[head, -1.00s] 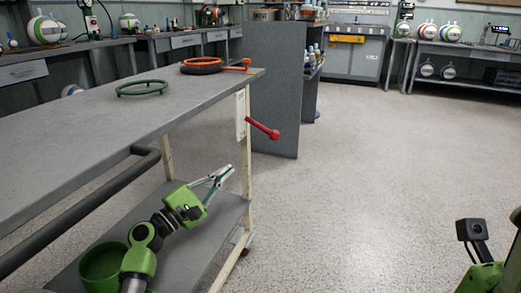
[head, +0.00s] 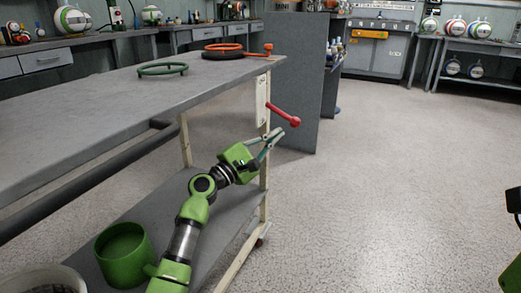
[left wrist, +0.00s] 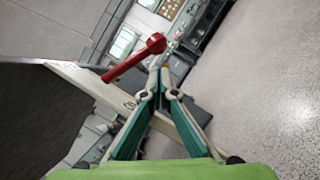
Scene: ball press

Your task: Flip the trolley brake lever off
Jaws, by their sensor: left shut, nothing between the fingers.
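The red brake lever (head: 283,113) is mounted on a pale plate (head: 262,98) at the trolley's near-right corner post. It slants down to the right and ends in a round knob. My left gripper (head: 277,137) is shut and empty, with its fingertips just below and left of the knob. In the left wrist view the lever (left wrist: 133,60) slants up to the right, and its knob is just beyond the closed fingertips (left wrist: 160,75). I cannot tell whether they touch. The trolley's grey top (head: 110,115) is above my left forearm.
A green ring (head: 163,69) and an orange-topped ring (head: 222,48) lie on the trolley top. A green pot (head: 123,255) stands on the lower shelf. A dark handle bar (head: 90,185) runs along the trolley side. Open floor (head: 400,200) lies to the right.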

